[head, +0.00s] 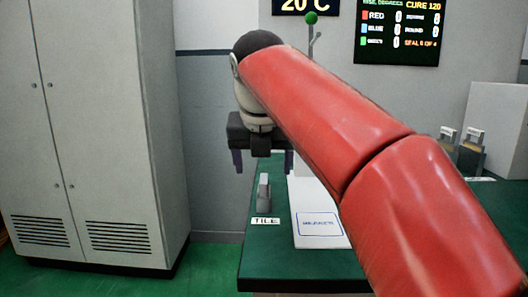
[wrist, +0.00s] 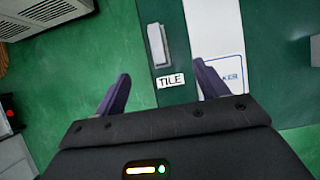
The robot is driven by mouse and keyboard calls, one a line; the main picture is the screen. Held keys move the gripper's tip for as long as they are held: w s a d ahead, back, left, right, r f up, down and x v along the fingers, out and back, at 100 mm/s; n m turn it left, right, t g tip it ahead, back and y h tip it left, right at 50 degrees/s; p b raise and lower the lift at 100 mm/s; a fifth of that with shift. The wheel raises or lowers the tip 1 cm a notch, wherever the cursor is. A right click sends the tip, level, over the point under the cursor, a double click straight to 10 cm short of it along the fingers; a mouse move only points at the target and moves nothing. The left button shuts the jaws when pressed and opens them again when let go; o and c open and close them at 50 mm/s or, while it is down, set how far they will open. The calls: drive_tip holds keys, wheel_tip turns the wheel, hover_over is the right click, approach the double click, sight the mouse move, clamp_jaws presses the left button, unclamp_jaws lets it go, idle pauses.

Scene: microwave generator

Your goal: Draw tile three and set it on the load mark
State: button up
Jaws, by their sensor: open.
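A small grey upright block (head: 264,192) stands at the left of the green table, behind a white label reading TILE (head: 265,221). In the wrist view the grey block (wrist: 156,43) lies ahead, between the lines of my fingers, with the TILE label (wrist: 170,79) just below it. I cannot make out a number on it. My gripper (head: 263,173) is open, pointing down and apart from the block; its two dark fingers also show in the wrist view (wrist: 162,70). A blue-outlined square (head: 320,224) is on a white panel right of the block; its lettering is unclear. I cannot identify the load mark.
My red arm hides much of the table (head: 300,268). Grey objects (head: 471,152) stand at the table's right. A green-knobbed lever (head: 311,18) rises behind my arm. A dark score board (head: 400,32) is on the wall. A tall grey cabinet (head: 95,130) stands left, with clear floor between.

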sight(263, 182)
drive_tip(key=b+x, duration=0.4)
drive_tip(key=x, duration=0.1)
drive_tip(key=shift+w+f, duration=0.15)
drive_tip(key=shift+w, duration=0.15)
drive_tip(key=shift+b+x, duration=0.55)
drive_tip(key=shift+x, duration=1.65)
clamp_jaws()
